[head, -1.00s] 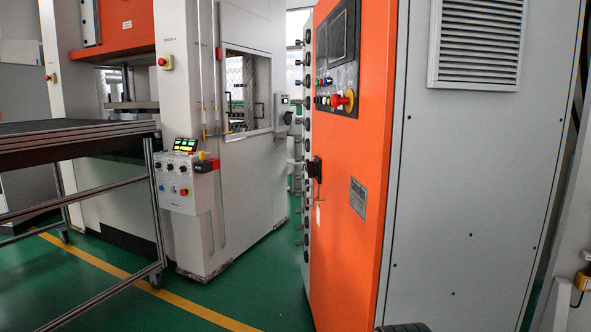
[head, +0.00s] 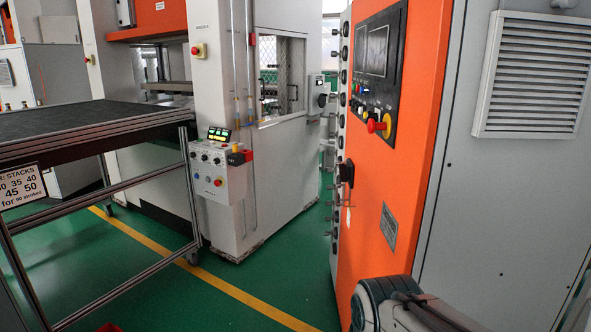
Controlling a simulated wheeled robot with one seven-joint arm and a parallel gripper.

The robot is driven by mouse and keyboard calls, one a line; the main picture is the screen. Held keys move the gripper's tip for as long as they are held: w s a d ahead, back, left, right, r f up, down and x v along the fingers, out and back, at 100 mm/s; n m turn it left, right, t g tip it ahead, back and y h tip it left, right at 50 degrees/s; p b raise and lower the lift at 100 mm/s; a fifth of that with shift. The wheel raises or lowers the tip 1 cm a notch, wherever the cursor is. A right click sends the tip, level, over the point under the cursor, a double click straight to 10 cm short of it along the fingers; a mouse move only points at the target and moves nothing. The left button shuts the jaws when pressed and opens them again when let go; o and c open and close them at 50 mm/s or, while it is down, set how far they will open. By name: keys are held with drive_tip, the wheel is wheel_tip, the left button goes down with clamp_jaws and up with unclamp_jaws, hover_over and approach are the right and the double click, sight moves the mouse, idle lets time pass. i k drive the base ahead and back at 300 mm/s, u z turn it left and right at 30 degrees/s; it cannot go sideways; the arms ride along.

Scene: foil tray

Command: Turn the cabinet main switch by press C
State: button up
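An orange cabinet door (head: 395,90) stands right of centre in the head view. Its dark control panel carries a red knob on a yellow plate (head: 378,125), which looks like a main switch. A black handle (head: 347,173) sits lower on the door. A small grey box with a dark round knob (head: 319,98) is on the side of the white press behind. I cannot read which press is C. My gripper is not in view; a grey part of my arm shows at the bottom right, in front of the cabinet's lower part.
A dark-topped metal-framed table (head: 85,122) with a sign (head: 22,187) stands at left. A press control box (head: 218,172) with knobs and a lit display is at centre left. Green floor (head: 285,275) with a yellow line is free between table and cabinet. A louvred vent (head: 528,75) is at right.

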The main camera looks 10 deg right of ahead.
sight(345, 172)
drive_tip(key=u, duration=0.7)
drive_tip(key=i, duration=2.75)
drive_tip(key=z, duration=1.2)
drive_tip(key=i, duration=0.4)
drive_tip(key=z, duration=0.35)
